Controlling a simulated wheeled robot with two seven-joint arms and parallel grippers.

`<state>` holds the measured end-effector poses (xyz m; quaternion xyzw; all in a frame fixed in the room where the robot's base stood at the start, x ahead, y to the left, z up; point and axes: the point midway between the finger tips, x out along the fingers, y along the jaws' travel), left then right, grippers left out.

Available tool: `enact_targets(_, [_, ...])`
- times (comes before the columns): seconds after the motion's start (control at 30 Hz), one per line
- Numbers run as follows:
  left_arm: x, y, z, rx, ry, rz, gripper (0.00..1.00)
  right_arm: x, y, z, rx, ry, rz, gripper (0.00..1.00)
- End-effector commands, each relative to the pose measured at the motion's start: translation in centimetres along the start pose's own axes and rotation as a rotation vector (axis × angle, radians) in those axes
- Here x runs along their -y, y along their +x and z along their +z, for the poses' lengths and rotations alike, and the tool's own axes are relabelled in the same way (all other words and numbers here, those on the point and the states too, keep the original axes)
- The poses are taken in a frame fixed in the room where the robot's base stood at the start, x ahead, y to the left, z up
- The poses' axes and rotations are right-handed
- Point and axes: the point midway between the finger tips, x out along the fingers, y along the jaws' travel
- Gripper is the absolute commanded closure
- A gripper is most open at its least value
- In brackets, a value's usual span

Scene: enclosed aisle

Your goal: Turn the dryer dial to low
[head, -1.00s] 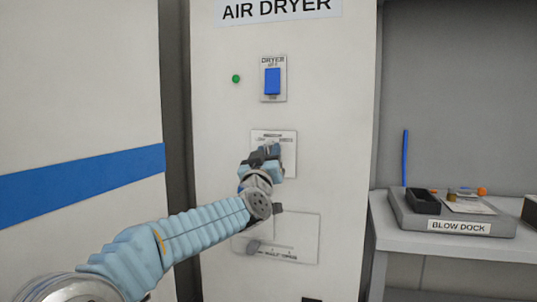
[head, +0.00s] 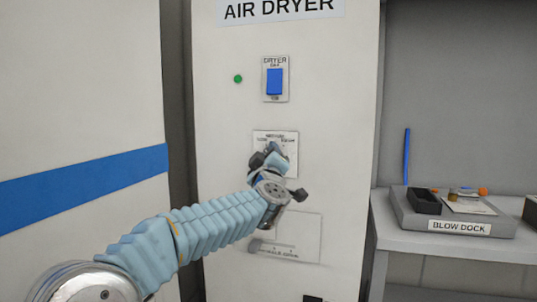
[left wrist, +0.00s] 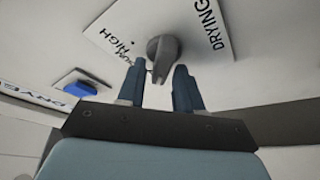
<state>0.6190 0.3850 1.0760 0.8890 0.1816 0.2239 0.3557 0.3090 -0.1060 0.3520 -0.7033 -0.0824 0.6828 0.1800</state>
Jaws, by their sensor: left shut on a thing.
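The dryer dial is a grey knob (left wrist: 163,48) on a white label plate (head: 289,140) on the air dryer's front. In the left wrist view the plate (left wrist: 195,18) carries the words "HIGH" and "DRYING"; other print is cut off or too small. My left gripper (head: 270,156) is at the plate in the head view and hides the knob there. In the left wrist view its dark blue fingers (left wrist: 157,80) stand either side of the knob's narrow tip, shut on it. The knob's setting cannot be read clearly. My right gripper is not in view.
Above the dial are a blue rocker switch (head: 274,82) and a green light (head: 238,79). Below it is a rectangular panel (head: 300,235) with a grey piece at its left edge. At right a table (head: 400,238) bears a grey tray (head: 408,218) marked "BLOW DOCK".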

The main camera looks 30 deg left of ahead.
Motion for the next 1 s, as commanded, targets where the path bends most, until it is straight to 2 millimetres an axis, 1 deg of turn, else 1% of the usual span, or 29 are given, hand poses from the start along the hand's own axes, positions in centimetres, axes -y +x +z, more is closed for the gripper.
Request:
enact_targets(0.03, [0.1, 0.0, 0.3, 0.007, -0.002, -0.003, 0.95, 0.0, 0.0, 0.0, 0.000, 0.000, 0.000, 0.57])
enact_targets(0.4, [0.1, 0.0, 0.4, 0.008, -0.005, -0.004, 0.96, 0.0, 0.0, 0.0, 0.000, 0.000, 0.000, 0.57])
enact_targets(0.43, [0.1, 0.0, 0.4, 0.008, -0.005, -0.004, 0.61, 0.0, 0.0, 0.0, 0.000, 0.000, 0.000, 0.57])
enact_targets(0.47, [0.1, 0.0, 0.4, 0.007, -0.005, -0.004, 0.57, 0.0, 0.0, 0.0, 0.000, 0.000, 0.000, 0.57])
enact_targets(0.77, [0.1, -0.2, 0.2, 0.003, -0.005, -0.002, 0.57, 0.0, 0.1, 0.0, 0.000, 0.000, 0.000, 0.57])
enact_targets(0.87, [0.1, -1.1, 0.2, 0.004, -0.005, -0.001, 0.57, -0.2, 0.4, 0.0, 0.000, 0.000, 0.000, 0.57])
enact_targets(0.97, [0.1, -3.0, 0.3, 0.004, -0.006, 0.000, 0.57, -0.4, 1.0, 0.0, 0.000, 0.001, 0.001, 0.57])
enact_targets(1.0, [0.2, -3.9, 0.3, 0.004, -0.007, 0.000, 0.57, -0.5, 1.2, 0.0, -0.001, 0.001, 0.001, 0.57])
